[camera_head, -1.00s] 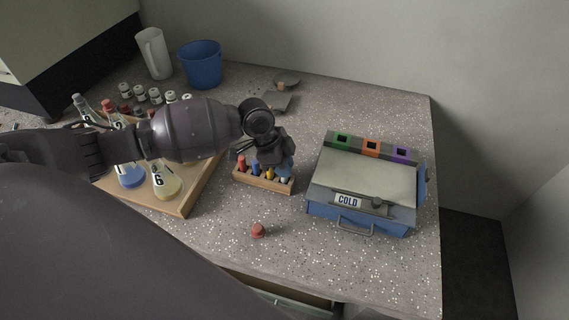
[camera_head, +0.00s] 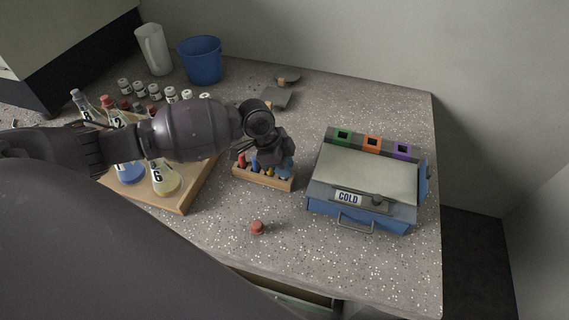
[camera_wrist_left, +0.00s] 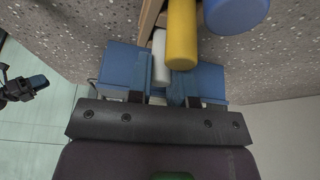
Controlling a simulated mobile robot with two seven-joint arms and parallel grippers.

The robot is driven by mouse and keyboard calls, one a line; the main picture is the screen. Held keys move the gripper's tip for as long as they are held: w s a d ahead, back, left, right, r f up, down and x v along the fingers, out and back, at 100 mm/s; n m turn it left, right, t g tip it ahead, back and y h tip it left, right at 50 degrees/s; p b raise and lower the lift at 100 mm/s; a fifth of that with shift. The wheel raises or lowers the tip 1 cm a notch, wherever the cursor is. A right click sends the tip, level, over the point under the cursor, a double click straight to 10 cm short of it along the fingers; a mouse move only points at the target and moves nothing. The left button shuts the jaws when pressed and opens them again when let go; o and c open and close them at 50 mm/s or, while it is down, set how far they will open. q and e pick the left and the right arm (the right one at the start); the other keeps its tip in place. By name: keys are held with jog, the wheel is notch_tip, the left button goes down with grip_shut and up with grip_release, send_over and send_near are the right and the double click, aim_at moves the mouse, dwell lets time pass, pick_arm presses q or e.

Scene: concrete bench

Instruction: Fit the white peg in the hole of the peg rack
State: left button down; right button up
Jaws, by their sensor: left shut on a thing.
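The wooden peg rack (camera_head: 262,183) stands on the bench in the middle of the head view, with red, blue and yellow pegs upright in a row. My left gripper (camera_head: 284,172) is over the rack's right end and hides part of it. In the left wrist view its blue pads (camera_wrist_left: 160,78) are shut on the white peg (camera_wrist_left: 159,58), beside the yellow peg (camera_wrist_left: 182,35) and the blue peg (camera_wrist_left: 237,10). The white peg's lower end is hidden, so I cannot tell how deep it sits. A dark shape at the wrist view's left edge looks like my right gripper (camera_wrist_left: 18,89); its jaws are unclear.
A blue box (camera_head: 362,187) marked COLD stands close to the right of the rack. A wooden tray (camera_head: 187,200) with flasks is to the left. A red stopper (camera_head: 257,227) lies in front. A blue cup (camera_head: 200,61) and white jug (camera_head: 154,50) stand behind.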

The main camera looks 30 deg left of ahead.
pick_arm(q)
jog(key=shift+f, duration=0.1)
jog(key=c, duration=0.9)
grip_release()
jog(key=shift+c, duration=0.2)
pick_arm(e)
jog(key=shift+a, duration=0.15)
pick_arm(q)
jog(key=shift+a+r, duration=0.1)
jog(key=shift+r, duration=0.2)
jog(key=p+v, duration=0.1)
jog(key=v, duration=0.3)
jog(key=shift+a+r, duration=0.15)
jog(key=shift+r, duration=0.25)
jog(key=p+v, duration=0.1)
jog(key=v, duration=0.2)
jog(key=shift+s+a+r, duration=0.1)
jog(key=shift+a+r, duration=0.05)
jog(key=shift+r, duration=0.2)
jog(key=shift+v, duration=0.85)
pick_arm(e)
notch_tip(320, 180, up, 2)
jog(key=shift+w+r, duration=0.1)
